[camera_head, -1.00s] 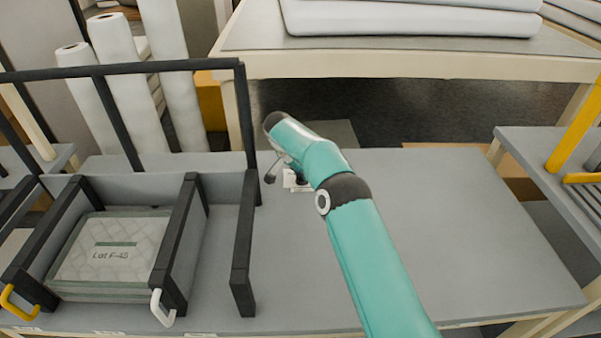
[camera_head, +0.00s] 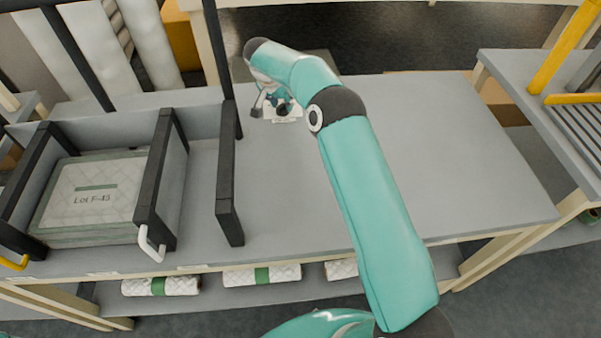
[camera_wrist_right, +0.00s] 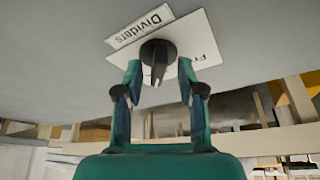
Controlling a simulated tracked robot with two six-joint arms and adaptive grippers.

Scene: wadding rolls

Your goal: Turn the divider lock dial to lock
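The divider lock dial (camera_wrist_right: 158,56) is a black round knob with a raised pointer ridge. It sits on a white plate (camera_wrist_right: 203,42), with a "Dividers" label (camera_wrist_right: 139,27) beside it in the right wrist view. Lettering starting "Fr" shows on the plate; the rest is hidden. My right gripper (camera_wrist_right: 160,70) is open, with one finger on each side of the dial; I cannot tell whether they touch it. In the head view the right gripper (camera_head: 270,101) is at the dial (camera_head: 282,108), near the grey table's back edge. My left gripper is not in view.
Dark divider rails (camera_head: 229,180) stand on the grey table (camera_head: 420,150), left of the gripper. A quilted "Lot F-45" pack (camera_head: 92,198) lies between rails. A dark upright post (camera_head: 217,60) rises close by. The table's right side is clear. White rolls (camera_head: 262,275) lie on the shelf below.

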